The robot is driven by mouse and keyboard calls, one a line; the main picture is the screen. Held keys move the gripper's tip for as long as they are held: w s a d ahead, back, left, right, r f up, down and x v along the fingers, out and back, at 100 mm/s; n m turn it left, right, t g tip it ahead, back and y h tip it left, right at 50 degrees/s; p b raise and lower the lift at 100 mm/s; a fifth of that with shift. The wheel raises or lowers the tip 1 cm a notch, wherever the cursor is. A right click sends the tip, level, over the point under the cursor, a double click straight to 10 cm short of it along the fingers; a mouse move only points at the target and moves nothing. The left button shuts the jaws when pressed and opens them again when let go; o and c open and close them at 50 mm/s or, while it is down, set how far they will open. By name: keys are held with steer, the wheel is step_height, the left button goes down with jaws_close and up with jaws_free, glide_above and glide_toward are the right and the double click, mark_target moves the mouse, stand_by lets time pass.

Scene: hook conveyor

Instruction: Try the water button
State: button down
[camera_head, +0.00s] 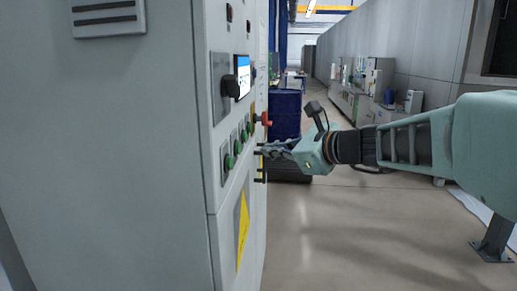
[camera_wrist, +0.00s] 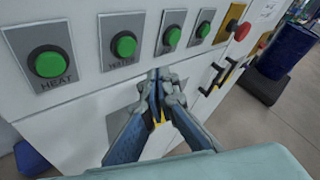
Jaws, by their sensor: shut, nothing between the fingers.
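The water button (camera_wrist: 123,46) is a round green button on a grey plate lettered like "WATER" in the wrist view. In the head view it seems to be the second green button (camera_head: 238,147) from the near end of the row. My gripper (camera_wrist: 159,76) is shut and empty. In the wrist view its fingertips show below and right of the water button, under the gap toward the third green button. In the head view my gripper (camera_head: 264,150) is at the right of the panel face, apparently clear of the button. Whether the fingertips touch the panel cannot be told.
The green HEAT button (camera_wrist: 49,63) is left of the water button, and two more green buttons (camera_wrist: 172,37) are right. A black knob (camera_head: 229,86) sits above. Floor (camera_head: 330,230) is open.

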steer(key=shift+a, duration=1.95)
steer(key=shift+a, duration=0.1)
steer(key=shift+a, duration=0.35)
steer(key=shift+a+b, duration=0.3)
steer(key=shift+a, duration=0.15)
stand_by(0.7)
steer(key=shift+d, duration=0.8)
steer(key=shift+d, duration=0.1)
steer(key=shift+d, duration=2.45)
